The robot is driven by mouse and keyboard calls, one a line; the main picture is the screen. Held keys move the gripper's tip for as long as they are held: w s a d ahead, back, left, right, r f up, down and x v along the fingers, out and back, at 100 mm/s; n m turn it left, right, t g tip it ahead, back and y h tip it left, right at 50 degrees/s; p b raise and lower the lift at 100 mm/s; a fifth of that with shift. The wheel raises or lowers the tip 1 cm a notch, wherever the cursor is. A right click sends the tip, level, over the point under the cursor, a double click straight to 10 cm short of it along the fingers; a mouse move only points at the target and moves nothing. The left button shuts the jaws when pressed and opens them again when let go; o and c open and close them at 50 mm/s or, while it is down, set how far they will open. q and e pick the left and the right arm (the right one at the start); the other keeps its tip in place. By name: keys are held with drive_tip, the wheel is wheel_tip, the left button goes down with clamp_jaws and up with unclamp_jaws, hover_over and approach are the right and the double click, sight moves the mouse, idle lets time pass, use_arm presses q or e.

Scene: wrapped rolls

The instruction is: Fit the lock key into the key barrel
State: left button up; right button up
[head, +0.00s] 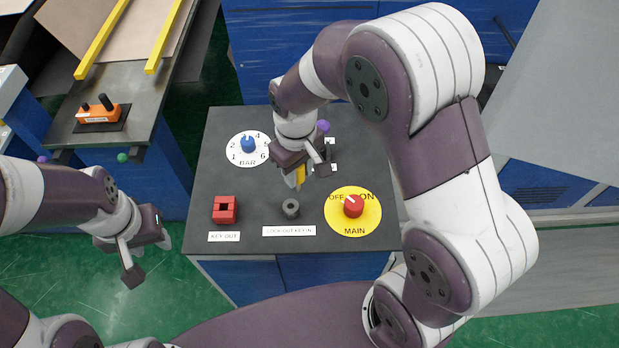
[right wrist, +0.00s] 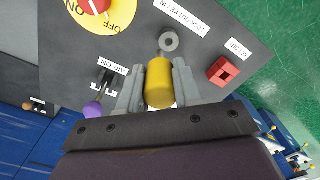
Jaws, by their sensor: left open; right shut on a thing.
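My right gripper (head: 296,180) is shut on the yellow lock key (right wrist: 159,86), which sits between its fingers in the right wrist view. In the head view only a small yellow part of the key (head: 300,170) shows, the rest being hidden by the gripper. The grey round key barrel (head: 291,208) stands on the dark panel above the label "LOCK OUT KEY IN". My left gripper (head: 150,258) is open and empty, left of the panel.
A red square socket (head: 224,210) labelled "KEY OUT" is left of the barrel. A red knob (head: 353,206) on a yellow disc is to its right. A blue knob (head: 248,144) on a white dial is behind. A purple-tipped lever (right wrist: 93,110) stands near the right gripper.

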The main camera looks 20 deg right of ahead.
drive_tip(key=f+b, duration=0.1)
drive_tip(key=f, duration=0.1)
drive_tip(key=a+f+b, duration=0.1)
drive_tip(key=b, duration=0.1)
drive_tip(key=shift+w+a+f, duration=0.15)
drive_tip(key=shift+f, duration=0.25)
drive_tip(key=shift+a+f+b, duration=0.1)
drive_tip(key=shift+f+b, duration=0.2)
drive_tip(key=shift+b, duration=0.15)
drive_tip(key=f+b, duration=0.1)
drive_tip(key=f, duration=0.1)
drive_tip(key=f+b, duration=0.1)
drive_tip(key=shift+w+a+f+b, duration=0.15)
drive_tip(key=shift+a+f+b, duration=0.05)
drive_tip(key=shift+f+b, duration=0.2)
drive_tip(key=shift+f, duration=0.1)
use_arm(q)
wheel_tip(320, 180, down, 7)
drive_tip(key=a, duration=0.2)
drive_tip(key=shift+w+a+f, duration=0.15)
drive_tip(key=shift+w+a, duration=0.05)
drive_tip(key=shift+w, duration=0.25)
use_arm(e)
drive_tip(key=shift+w+a, duration=0.1)
drive_tip(key=shift+a, duration=0.1)
